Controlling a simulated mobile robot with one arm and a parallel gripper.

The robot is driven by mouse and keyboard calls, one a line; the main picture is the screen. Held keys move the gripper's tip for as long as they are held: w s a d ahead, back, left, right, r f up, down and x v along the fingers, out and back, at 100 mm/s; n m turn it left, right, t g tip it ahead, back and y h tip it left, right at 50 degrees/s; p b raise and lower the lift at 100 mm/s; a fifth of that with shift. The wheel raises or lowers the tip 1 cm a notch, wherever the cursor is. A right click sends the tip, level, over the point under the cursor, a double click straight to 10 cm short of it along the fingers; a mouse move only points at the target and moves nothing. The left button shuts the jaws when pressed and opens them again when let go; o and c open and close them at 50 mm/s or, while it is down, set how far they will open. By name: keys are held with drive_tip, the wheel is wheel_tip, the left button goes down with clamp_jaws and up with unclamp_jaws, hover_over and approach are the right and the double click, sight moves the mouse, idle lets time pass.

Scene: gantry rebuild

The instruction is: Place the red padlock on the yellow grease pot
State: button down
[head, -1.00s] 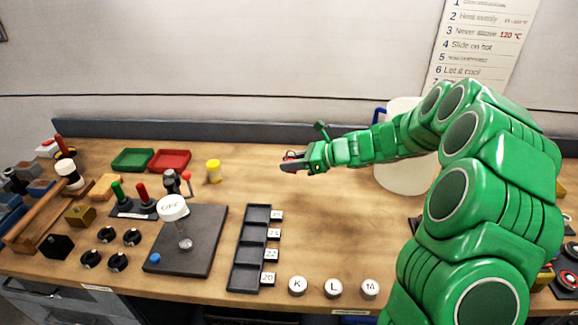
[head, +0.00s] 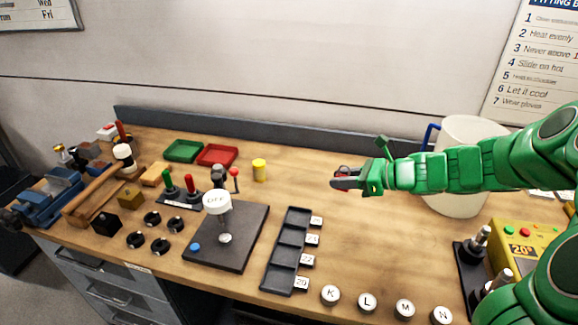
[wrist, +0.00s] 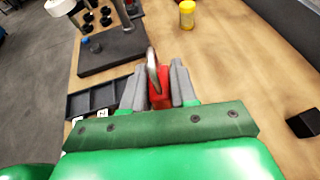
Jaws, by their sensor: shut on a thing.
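My gripper (head: 345,180) is shut on the red padlock (wrist: 158,98), whose metal shackle sticks out past the fingers in the wrist view. In the head view only a little of the padlock (head: 342,170) shows between the dark fingers. The gripper is held above the workbench, to the right of the yellow grease pot and apart from it. The yellow grease pot (head: 260,170) stands upright on the bench; it also shows at the top of the wrist view (wrist: 187,14).
A red tray (head: 217,163) and a green tray (head: 184,151) lie left of the pot. A dark plate (head: 250,235) with a white OFF knob (head: 217,201) and a black slotted tray (head: 276,262) lie nearer the front. A white bucket (head: 462,205) stands behind my arm. Bench between pot and gripper is clear.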

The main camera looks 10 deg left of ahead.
drive_tip(key=w+a+r+n+g, duration=0.1)
drive_tip(key=a+r, duration=0.3)
drive_tip(key=a, duration=0.6)
drive_tip(key=w+a+r+n+g, duration=0.1)
drive_tip(key=a+r+g, duration=0.15)
drive_tip(key=a, duration=0.75)
hover_over(259, 162)
drive_tip(key=shift+t, duration=0.45)
drive_tip(key=shift+f, duration=4.4)
drive_tip(key=shift+a+f, duration=0.1)
drive_tip(key=shift+f, duration=1.55)
drive_tip(key=shift+f, duration=0.15)
drive_tip(key=c, duration=0.9)
unclamp_jaws()
